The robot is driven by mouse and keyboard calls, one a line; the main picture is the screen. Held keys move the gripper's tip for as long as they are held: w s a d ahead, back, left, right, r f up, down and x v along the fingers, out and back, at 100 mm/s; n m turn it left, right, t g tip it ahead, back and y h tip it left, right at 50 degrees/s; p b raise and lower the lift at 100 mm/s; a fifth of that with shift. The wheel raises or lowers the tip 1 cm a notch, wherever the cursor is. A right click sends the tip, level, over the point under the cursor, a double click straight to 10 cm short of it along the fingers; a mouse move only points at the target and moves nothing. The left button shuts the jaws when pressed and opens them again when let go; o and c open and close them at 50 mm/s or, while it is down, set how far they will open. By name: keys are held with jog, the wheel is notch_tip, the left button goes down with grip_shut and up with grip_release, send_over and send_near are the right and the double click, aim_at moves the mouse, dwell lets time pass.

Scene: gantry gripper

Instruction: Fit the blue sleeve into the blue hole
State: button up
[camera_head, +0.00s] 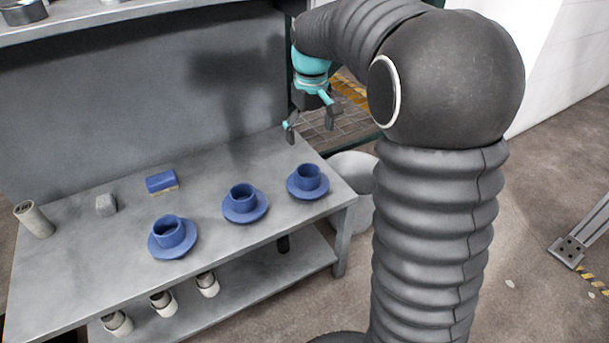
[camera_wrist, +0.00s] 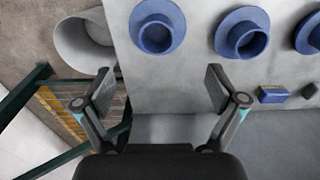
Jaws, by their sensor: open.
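Three blue flanged, cup-like pieces stand upright on the grey table: a left one (camera_head: 169,237), a middle one (camera_head: 242,201) and a right one (camera_head: 307,180). Each has a round open top and a wide round flange. The wrist view shows them along its top: the right one (camera_wrist: 157,36), the middle one (camera_wrist: 243,40) and part of the left one (camera_wrist: 315,36). I cannot tell which is the sleeve and which has the hole. My gripper (camera_head: 310,125) is open and empty above the table's back right corner, behind the right piece. Both fingers (camera_wrist: 160,86) show apart in the wrist view.
Several pale cylinders stand on the lower shelf (camera_head: 250,280). A whitish bin (camera_head: 357,180) stands beyond the table's right end.

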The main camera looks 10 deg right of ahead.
jog(key=w+f, duration=0.1)
jog(key=w, duration=0.1)
jog(key=b, duration=0.1)
send_near(308, 172)
jog(key=s+f, duration=0.2)
jog(key=shift+s+a+f, duration=0.25)
jog(key=shift+s+a, duration=0.1)
jog(key=shift+s, duration=0.05)
jog(key=shift+w+f, duration=0.15)
jog(key=shift+f, duration=1.15)
jog(key=shift+w+f, duration=0.1)
jog(key=shift+f, duration=1.2)
jog(key=c, duration=1.4)
